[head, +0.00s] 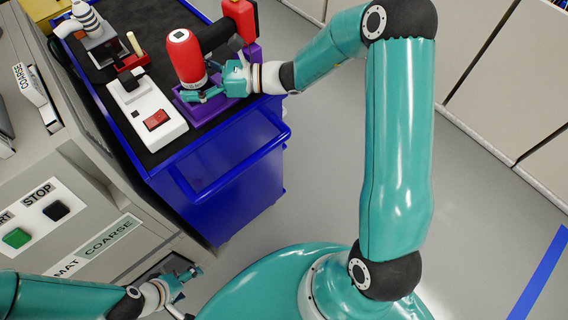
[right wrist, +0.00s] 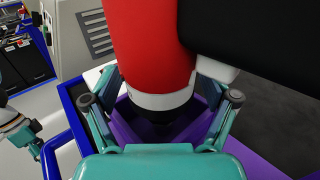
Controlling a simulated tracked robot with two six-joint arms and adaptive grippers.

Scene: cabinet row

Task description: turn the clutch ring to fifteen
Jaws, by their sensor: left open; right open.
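A red power drill (head: 184,58) stands nose-down in a purple holder (head: 190,117) on the blue cart's dark top. Its white clutch ring (right wrist: 163,101) sits at the lower end of the red body in the right wrist view, above the dark nose. The numbers on the ring cannot be read. My right gripper (head: 207,95) is open at the drill's lower end; it also shows in the right wrist view (right wrist: 161,99), with one finger on each side of the ring and gaps visible. My left gripper (head: 188,283) is open and empty, low beside the grey machine.
A white unit with a red switch (head: 156,120) stands left of the holder. The blue cart (head: 232,180) has a handle at its front. A grey machine with START and STOP buttons (head: 57,210) is at left. Open floor (head: 340,150) lies to the right.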

